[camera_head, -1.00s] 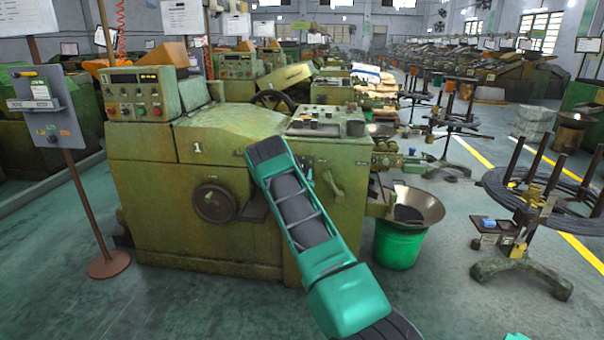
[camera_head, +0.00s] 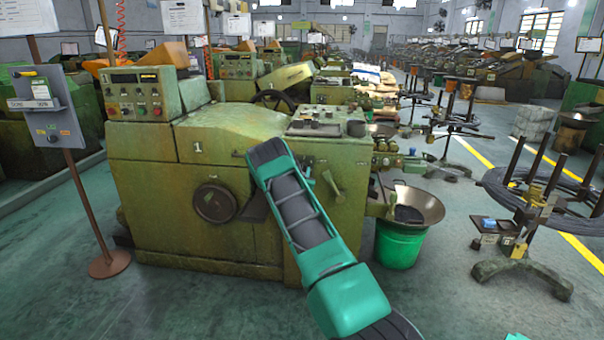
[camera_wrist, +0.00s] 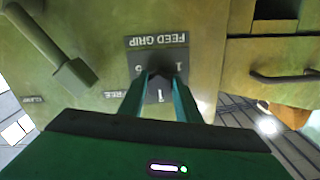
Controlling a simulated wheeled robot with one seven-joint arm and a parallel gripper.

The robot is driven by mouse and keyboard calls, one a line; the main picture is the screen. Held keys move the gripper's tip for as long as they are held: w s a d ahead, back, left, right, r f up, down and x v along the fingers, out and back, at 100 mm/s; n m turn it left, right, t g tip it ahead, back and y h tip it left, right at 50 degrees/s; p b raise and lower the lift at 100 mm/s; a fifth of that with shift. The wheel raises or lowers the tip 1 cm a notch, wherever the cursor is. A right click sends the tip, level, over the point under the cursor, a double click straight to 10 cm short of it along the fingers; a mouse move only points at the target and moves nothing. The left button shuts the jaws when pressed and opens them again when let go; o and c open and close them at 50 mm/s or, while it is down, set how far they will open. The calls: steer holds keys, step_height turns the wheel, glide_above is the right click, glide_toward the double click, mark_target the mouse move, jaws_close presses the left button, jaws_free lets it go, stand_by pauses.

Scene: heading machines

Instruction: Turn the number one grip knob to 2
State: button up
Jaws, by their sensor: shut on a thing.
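The green machine marked 1 (camera_head: 197,147) stands in the middle of the head view. In the wrist view its front panel bears a dark plate (camera_wrist: 130,43) reading FEED GRIP, upside down in this view. A dark grip knob (camera_wrist: 161,80) sits below these words, with small white marks around it. My gripper (camera_wrist: 161,77) has its two teal fingers shut on the knob, one on each side. The fingers hide part of the plate and knob, so I cannot clearly read the knob's setting. In the head view my arm hides most of the gripper and knob.
A lever handle (camera_wrist: 70,76) sticks out of the panel beside the knob. A handwheel (camera_head: 214,203) is on the machine's front. A green bucket (camera_head: 398,246) under a wide metal pan (camera_head: 429,203) stands to the right. A sign stand (camera_head: 85,205) is at left.

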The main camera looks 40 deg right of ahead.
steer(key=n, duration=0.5)
steer(key=shift+a, duration=0.1)
steer(key=n, duration=0.5)
steer(key=shift+a+f+n, duration=0.1)
steer(key=shift+n, duration=0.6)
steer(key=shift+a, duration=0.1)
steer(key=o, duration=0.9)
steer(key=shift+o, duration=0.8)
steer(key=shift+d, duration=0.2)
steer(key=v, duration=1.1)
